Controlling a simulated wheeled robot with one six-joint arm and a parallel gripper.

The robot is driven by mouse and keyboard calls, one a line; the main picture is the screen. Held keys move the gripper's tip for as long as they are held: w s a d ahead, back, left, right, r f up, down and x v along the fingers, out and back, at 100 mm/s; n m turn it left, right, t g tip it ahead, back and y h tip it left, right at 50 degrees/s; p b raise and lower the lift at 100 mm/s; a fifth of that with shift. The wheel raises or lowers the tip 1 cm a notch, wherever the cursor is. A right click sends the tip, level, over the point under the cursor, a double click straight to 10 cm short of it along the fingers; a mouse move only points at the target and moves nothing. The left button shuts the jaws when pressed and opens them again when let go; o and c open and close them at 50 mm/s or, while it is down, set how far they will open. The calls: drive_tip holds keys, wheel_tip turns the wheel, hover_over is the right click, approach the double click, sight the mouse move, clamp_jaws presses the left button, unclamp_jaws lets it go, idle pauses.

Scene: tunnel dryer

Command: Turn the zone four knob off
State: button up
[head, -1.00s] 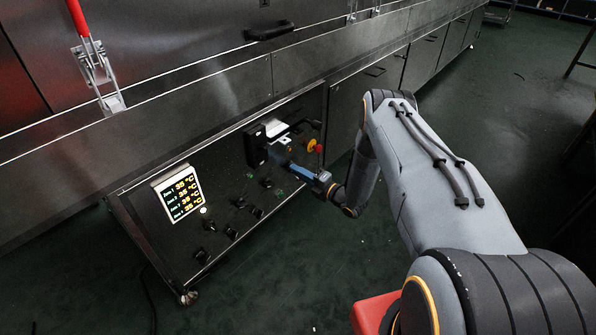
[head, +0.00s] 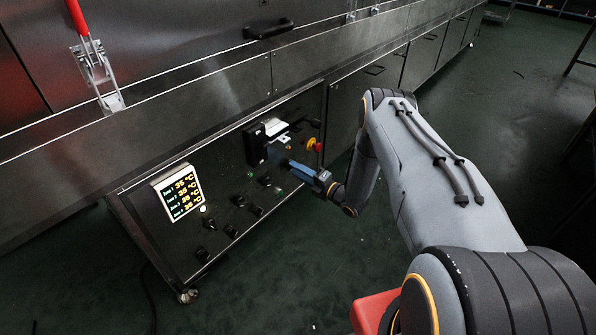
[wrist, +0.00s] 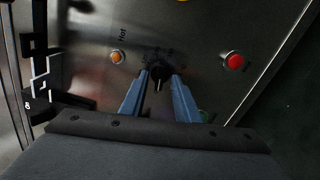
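My gripper (head: 289,163) is at the right part of the dryer's control panel. In the wrist view its two blue fingers (wrist: 160,82) are apart, on either side of a black knob (wrist: 159,73). The knob's pointer end faces down in that view. I cannot tell whether the fingers touch it, and its label is too small to read. In the head view the gripper hides this knob. Several other black knobs (head: 239,201) sit in rows lower left on the panel, with unreadable labels.
A lit temperature display (head: 178,192) is at the panel's left. An orange lamp (wrist: 117,57) and a red button (wrist: 233,61) flank the knob. A black box-like fixture (head: 256,144) juts out beside the gripper. The floor in front of the panel is clear.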

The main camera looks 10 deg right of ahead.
drive_tip(key=p+v, duration=0.1)
drive_tip(key=v, duration=0.6)
drive_tip(key=shift+s+d+p, duration=0.25)
drive_tip(key=shift+p, duration=0.1)
